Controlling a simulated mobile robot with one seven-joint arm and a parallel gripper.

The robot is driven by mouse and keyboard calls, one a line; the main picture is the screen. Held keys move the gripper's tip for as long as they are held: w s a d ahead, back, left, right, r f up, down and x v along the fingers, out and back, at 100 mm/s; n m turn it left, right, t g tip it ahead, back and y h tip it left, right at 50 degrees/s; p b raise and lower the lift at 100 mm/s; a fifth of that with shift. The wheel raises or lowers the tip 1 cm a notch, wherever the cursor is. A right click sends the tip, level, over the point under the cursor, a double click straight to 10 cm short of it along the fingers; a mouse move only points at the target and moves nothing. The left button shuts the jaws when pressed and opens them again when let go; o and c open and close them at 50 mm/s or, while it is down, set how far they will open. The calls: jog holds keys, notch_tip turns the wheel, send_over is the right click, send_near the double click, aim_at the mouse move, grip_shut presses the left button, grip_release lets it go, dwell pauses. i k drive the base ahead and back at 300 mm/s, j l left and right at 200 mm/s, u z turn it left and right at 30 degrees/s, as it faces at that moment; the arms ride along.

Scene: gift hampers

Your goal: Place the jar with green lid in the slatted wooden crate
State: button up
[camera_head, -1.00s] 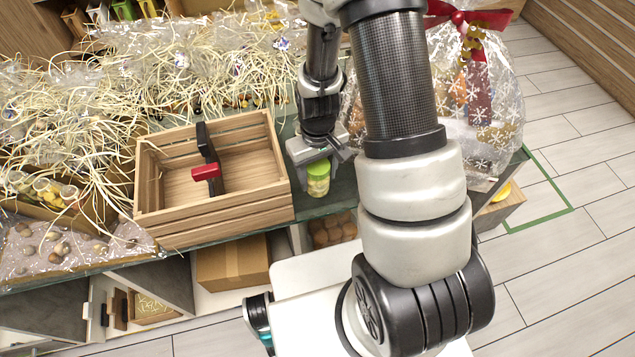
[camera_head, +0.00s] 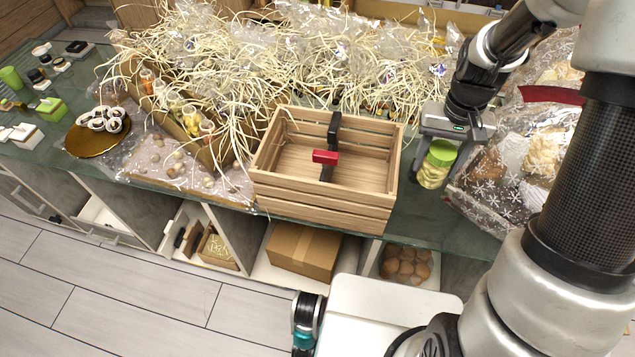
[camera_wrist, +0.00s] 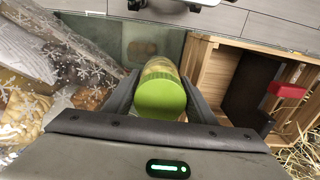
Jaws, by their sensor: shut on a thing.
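The jar with green lid (camera_head: 437,165) is between the fingers of my gripper (camera_head: 440,150), to the right of the crate. In the wrist view its green lid (camera_wrist: 160,97) faces the camera, with a finger on either side of it. My gripper is shut on the jar. The slatted wooden crate (camera_head: 322,208) stands on the glass counter, open at the top. A black piece with a red block (camera_head: 325,157) is inside the crate. In the wrist view the crate (camera_wrist: 212,68) is right of the jar, apart from it.
A clear snowflake-print wrapped hamper (camera_head: 490,190) is close to the right of my gripper. Straw-filled wrapped baskets (camera_head: 290,50) crowd behind the crate. A gold round tray (camera_head: 97,140) lies far left. Shelves below hold a cardboard box (camera_head: 303,250).

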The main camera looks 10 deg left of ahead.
aim_at(300, 176)
jog(key=k+j, duration=0.5)
jog(key=j, duration=0.5)
jog(key=k+j, duration=0.1)
jog(key=j, duration=0.35)
jog(key=i+j, duration=0.2)
jog(key=i, duration=0.3)
